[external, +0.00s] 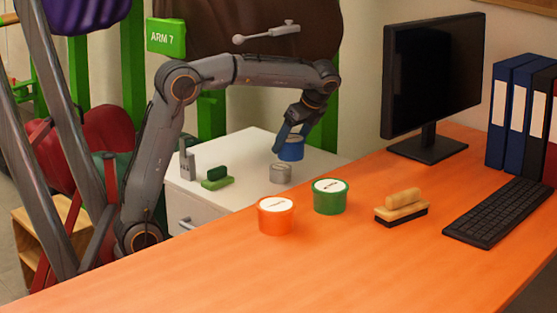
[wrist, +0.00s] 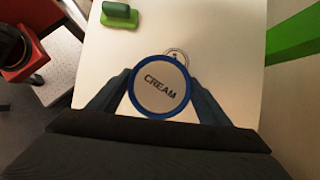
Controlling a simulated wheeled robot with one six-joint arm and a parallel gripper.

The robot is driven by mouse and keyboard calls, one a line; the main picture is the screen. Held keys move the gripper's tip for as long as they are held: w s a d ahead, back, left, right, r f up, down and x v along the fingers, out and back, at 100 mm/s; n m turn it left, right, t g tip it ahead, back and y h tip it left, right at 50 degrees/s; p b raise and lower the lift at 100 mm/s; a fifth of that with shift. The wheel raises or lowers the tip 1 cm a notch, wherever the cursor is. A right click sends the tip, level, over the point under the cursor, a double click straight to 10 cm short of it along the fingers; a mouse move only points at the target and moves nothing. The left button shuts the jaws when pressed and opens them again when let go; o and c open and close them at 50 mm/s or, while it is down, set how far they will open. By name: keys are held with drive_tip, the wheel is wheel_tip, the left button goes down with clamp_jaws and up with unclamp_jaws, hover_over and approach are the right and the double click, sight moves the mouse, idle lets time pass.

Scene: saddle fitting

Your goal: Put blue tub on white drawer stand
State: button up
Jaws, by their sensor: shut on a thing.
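The blue tub (external: 291,150) is between the fingers of my gripper (external: 291,141), over the white drawer stand (external: 240,150). In the wrist view the tub (wrist: 160,87) shows its pale lid marked CREAM with a blue rim, with a finger of my gripper (wrist: 160,92) against each side. My gripper is shut on it. The white top of the stand (wrist: 225,60) fills most of the wrist view. I cannot tell whether the tub's base touches the stand top.
A small grey metal ring or tin (external: 281,173) is on the stand close to the tub, partly hidden behind it in the wrist view. A green-handled brush (external: 217,178) and a grey upright item (external: 187,160) are at the left. Orange (external: 276,217) and green (external: 330,198) tubs stand on the orange desk.

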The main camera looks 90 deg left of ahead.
drive_tip(key=s+a+f+m+t+y+b, duration=0.1)
drive_tip(key=s+a+f+m+b, duration=0.2)
drive_tip(key=s+a, duration=0.75)
drive_tip(key=s+a+f+m+t+b, duration=0.1)
drive_tip(key=s+a+f+b, duration=0.25)
drive_tip(key=s+a, duration=0.7)
drive_tip(key=shift+w+a+f+b, duration=0.25)
drive_tip(key=shift+w+f+b, duration=0.05)
drive_tip(key=shift+f+b, duration=0.4)
drive_tip(key=shift+w+a+f+b, duration=0.25)
drive_tip(key=shift+w+f+b, duration=0.05)
drive_tip(key=shift+f+b, duration=0.35)
drive_tip(key=shift+w+a+f+b, duration=0.25)
drive_tip(key=shift+w+f+b, duration=0.05)
drive_tip(key=shift+f+b, duration=0.35)
drive_tip(key=shift+f, duration=0.1)
drive_tip(key=o, duration=1.3)
drive_tip(key=shift+c, duration=0.2)
drive_tip(key=p+v, duration=0.5)
drive_tip(key=v, duration=0.2)
drive_tip(key=shift+d+r, duration=0.2)
drive_tip(key=shift+r, duration=0.05)
